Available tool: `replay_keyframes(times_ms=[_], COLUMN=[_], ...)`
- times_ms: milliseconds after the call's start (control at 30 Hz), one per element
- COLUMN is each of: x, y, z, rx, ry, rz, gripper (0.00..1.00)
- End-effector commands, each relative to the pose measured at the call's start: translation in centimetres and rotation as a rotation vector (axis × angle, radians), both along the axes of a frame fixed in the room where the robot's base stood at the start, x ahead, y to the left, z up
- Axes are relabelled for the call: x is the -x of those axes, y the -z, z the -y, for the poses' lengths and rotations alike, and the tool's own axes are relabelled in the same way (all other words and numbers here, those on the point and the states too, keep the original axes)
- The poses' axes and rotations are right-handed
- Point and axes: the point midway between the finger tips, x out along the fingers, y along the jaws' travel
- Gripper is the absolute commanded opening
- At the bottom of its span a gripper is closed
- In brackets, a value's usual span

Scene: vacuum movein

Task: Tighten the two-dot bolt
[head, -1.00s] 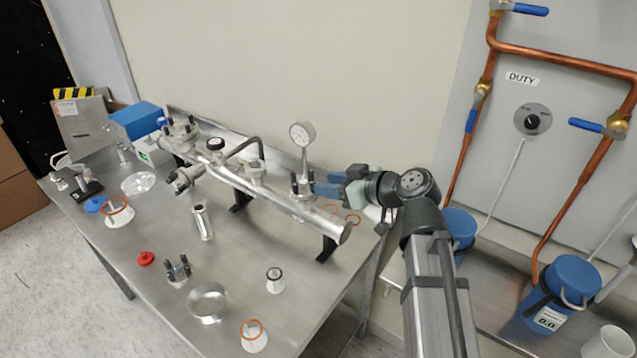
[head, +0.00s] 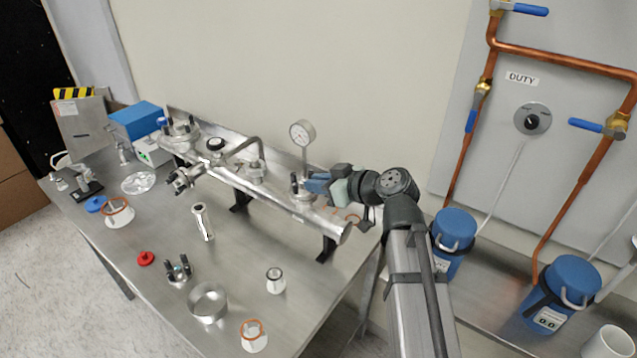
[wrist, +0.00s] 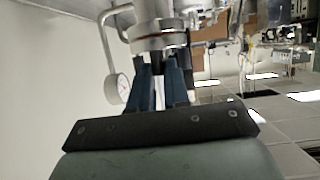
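The steel manifold tube (head: 275,203) lies across the bench on black supports. A round dial gauge (head: 302,132) stands on its flanged port (head: 300,187), near the tube's right end. My gripper (head: 312,184) has its blue fingertips at the right side of this flange. No two-dot mark can be made out.
On the bench stand a loose part with dark bolts (head: 178,271), a steel ring (head: 208,302), a red cap (head: 145,258) and white parts with orange rings (head: 253,336). The wall lies close behind the manifold. Blue-topped flasks (head: 455,228) stand at right.

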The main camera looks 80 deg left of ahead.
Motion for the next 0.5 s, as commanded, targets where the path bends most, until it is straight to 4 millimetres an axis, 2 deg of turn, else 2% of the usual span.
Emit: replay_keyframes(times_ms=[33, 167, 500], x=[-0.01, -0.01, 0.18], y=[0.00, 0.00, 0.01], z=[0.01, 0.01, 0.27], rx=[0.000, 0.000, 0.000], ry=[0.000, 0.000, 0.048], rz=[0.000, 0.000, 0.000], gripper=[0.11, 0.00, 0.00])
